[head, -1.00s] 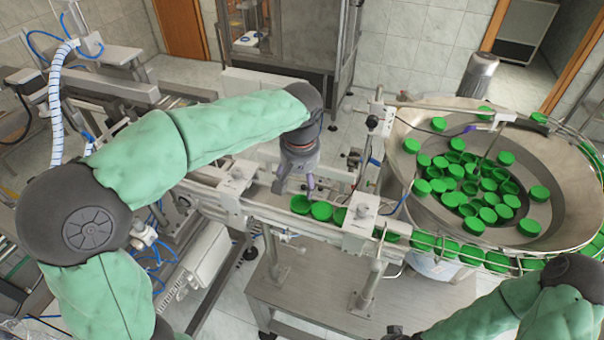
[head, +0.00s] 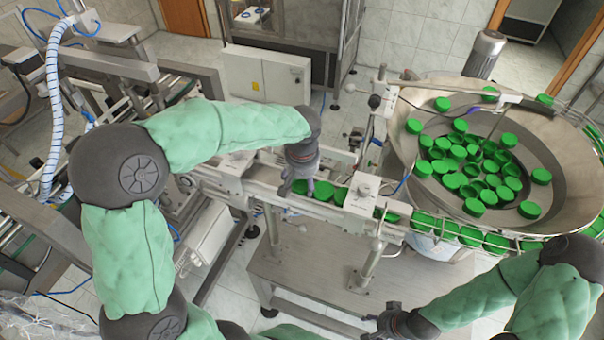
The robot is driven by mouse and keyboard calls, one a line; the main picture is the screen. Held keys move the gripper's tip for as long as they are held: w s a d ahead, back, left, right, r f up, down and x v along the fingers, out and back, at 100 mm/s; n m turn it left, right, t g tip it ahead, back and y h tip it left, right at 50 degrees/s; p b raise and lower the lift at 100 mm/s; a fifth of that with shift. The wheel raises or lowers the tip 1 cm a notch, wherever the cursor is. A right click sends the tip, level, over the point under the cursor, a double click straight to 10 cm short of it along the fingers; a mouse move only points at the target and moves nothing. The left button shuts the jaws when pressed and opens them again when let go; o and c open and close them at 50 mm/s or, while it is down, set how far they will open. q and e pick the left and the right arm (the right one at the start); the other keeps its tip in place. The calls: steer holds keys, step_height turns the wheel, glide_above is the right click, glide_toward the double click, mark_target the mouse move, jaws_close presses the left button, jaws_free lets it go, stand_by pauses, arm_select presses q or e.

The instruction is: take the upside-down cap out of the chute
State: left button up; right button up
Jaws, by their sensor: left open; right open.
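Green caps lie in a row in the chute (head: 258,188), a metal rail running left from the bowl. The leftmost cap (head: 299,188) is partly hidden by my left gripper (head: 296,190), so which way up it lies cannot be told now. A second cap (head: 322,191) and a third cap (head: 341,196) lie to its right, looking closed side up. My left gripper is open, pointing down over the chute at the leftmost cap; whether it touches the cap is unclear. My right gripper (head: 374,326) is open and empty, low in the picture, in front of the chute.
A large steel feeder bowl (head: 412,160) with many loose green caps stands at the right. A bracket block (head: 362,196) straddles the chute right of the caps. A metal table (head: 310,285) lies below the chute. My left forearm passes above machinery at the left.

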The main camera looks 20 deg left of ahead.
arm_select(q)
steer(key=shift+f, duration=0.15)
steer(key=shift+c, duration=0.3)
steer(key=c, duration=0.7)
steer(key=shift+a, duration=0.1)
steer(key=shift+s+a, duration=0.2)
steer(key=shift+a, duration=1.75)
steer(key=shift+d, duration=0.1)
steer(key=o, duration=1.2)
steer(key=shift+w, duration=0.1)
steer(key=shift+c, duration=0.2)
